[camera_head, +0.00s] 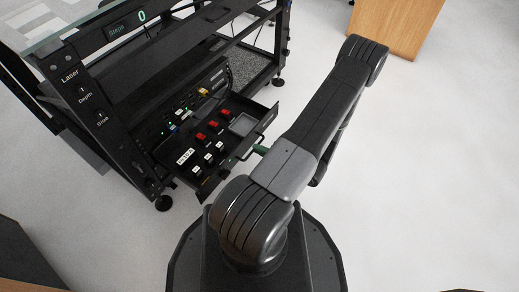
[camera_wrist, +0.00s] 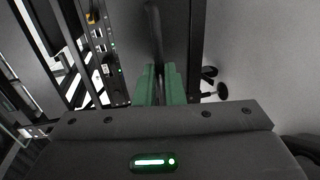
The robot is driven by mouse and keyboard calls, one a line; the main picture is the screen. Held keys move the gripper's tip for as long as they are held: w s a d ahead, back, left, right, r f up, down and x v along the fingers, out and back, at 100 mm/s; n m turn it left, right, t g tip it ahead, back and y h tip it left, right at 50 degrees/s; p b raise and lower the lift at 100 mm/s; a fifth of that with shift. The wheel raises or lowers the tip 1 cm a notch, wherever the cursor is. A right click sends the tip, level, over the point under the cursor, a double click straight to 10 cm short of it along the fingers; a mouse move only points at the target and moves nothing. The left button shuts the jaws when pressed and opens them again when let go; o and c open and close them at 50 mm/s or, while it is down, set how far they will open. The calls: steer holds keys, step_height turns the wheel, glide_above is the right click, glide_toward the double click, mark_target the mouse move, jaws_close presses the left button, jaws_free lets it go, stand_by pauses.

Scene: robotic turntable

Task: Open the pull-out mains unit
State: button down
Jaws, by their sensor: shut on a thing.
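The pull-out mains unit (camera_head: 216,178) is a black drawer low in the black turntable frame. In the head view it stands out from the frame, and its top shows red switches, white labels and small sockets. A dark bar handle (camera_wrist: 154,32) runs down between my fingers in the wrist view. My gripper (camera_wrist: 160,82) has green fingers and is shut on this handle. In the head view my gripper (camera_head: 261,149) shows only as a bit of green at the drawer front. My own arm hides most of the gripper there.
The turntable frame (camera_head: 115,125) stands at the left, with a glass top and a panel marked Laser, Depth and Size. A wooden cabinet (camera_head: 395,25) is at the top right. Pale floor (camera_head: 430,180) lies clear at the right.

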steer(key=c, duration=1.5)
jaws_free()
steer(key=p+v, duration=0.3)
steer(key=v, duration=1)
steer(key=shift+s+d+p, duration=0.2)
steer(key=shift+d+p, duration=0.1)
steer(key=shift+b+x, duration=1.8)
steer(key=shift+x, duration=5.1)
steer(key=shift+r, duration=0.1)
